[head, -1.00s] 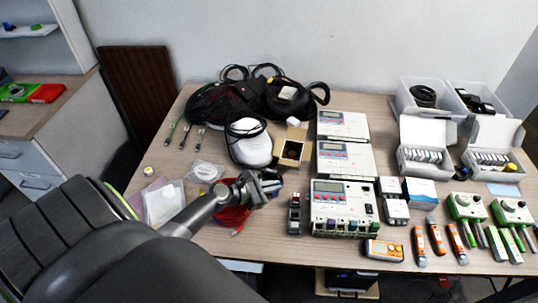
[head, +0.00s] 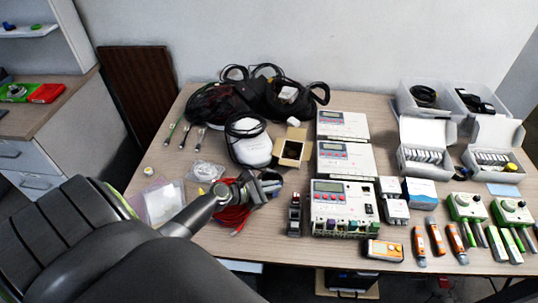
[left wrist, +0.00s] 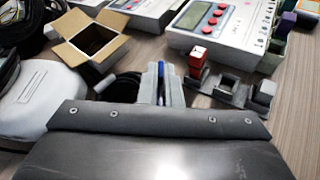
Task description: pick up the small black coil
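The small black coil (left wrist: 124,86) shows in the left wrist view just left of my left gripper's fingers, partly hidden by the gripper body. In that view the left gripper (left wrist: 161,84) has its two pale fingers close together, with a narrow blue strip between them. Whether the coil's edge is between the fingers is not clear. In the head view the left gripper (head: 272,182) is low over the table beside a red cable coil (head: 234,214), and it hides most of the black coil there. My right gripper is not seen.
An open cardboard box (head: 293,149) stands behind the gripper, beside a white rounded case (head: 252,150). Black bags and cables (head: 270,97) lie at the back.

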